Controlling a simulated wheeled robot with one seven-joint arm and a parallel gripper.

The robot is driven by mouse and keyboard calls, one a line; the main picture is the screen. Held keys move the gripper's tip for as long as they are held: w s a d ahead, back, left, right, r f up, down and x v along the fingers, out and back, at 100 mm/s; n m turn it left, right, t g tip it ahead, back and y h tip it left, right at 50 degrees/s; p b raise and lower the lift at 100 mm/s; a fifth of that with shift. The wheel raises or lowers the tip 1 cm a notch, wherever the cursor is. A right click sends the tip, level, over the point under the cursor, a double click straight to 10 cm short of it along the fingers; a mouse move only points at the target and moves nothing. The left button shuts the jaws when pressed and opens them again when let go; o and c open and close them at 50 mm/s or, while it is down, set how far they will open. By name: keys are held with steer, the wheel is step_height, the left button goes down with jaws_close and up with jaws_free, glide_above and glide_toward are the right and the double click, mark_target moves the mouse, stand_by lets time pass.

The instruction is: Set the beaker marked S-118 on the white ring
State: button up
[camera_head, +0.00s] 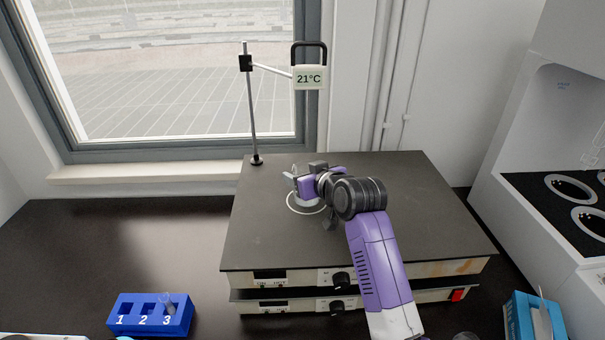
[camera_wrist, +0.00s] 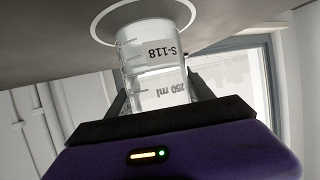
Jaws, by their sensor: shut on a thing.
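The beaker marked S-118 (camera_wrist: 155,60) is clear glass with the print "S-118" and "250 ml". It is between the fingers of my gripper (camera_wrist: 158,95), which is shut on it. In the wrist view its base is at the white ring (camera_wrist: 100,22) on the dark plate; I cannot tell whether it touches the plate. In the head view the white ring (camera_head: 291,207) shows partly around the beaker's place, and my gripper (camera_head: 299,186) is over it. My arm hides most of the beaker there.
The ring is on a dark hotplate top (camera_head: 400,190). A stand (camera_head: 251,110) with a 21°C display (camera_head: 309,79) rises at its back left. A blue numbered rack (camera_head: 150,318) with a small vessel in slot 3 is front left. A blue box (camera_head: 533,318) is front right.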

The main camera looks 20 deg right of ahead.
steer(key=shift+f, duration=0.15)
steer(key=o, duration=1.7)
steer(key=shift+o, duration=0.2)
steer(key=shift+s, duration=0.15)
